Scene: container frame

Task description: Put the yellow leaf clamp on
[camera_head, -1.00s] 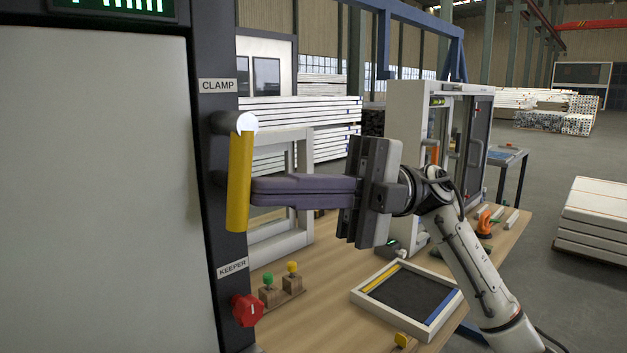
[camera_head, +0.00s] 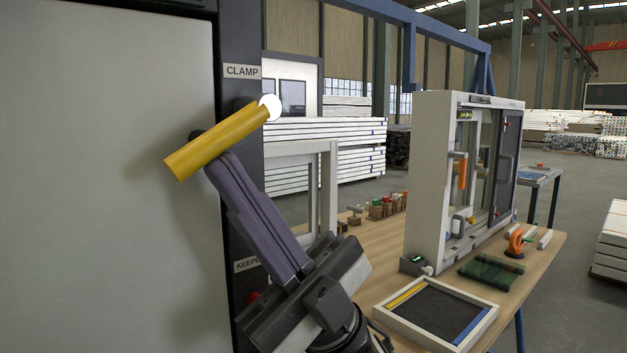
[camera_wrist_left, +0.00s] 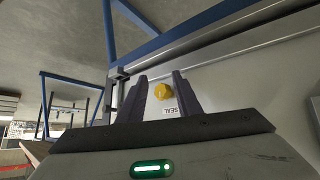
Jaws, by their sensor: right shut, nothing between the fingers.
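The yellow clamp lever (camera_head: 222,138) is on the dark post under the CLAMP label (camera_head: 242,71). Its white round pivot (camera_head: 270,107) is at its right end, and its free end slants down to the left in front of the pale panel. My right gripper (camera_head: 216,168) reaches up from below, shut and empty. Its fingertips are against or just behind the lever's lower side; I cannot tell if they touch. My left gripper (camera_wrist_left: 162,98) shows only in the left wrist view, with its fingers apart. A yellow knob (camera_wrist_left: 163,91) appears between them, beside a SEAL label (camera_wrist_left: 170,111).
The KEEPER label (camera_head: 245,264) and a red knob (camera_head: 253,298) are partly hidden by my right gripper. The wooden bench (camera_head: 385,245) at right holds a white window frame unit (camera_head: 428,180) and a tray (camera_head: 480,331). The pale panel (camera_head: 100,180) fills the left.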

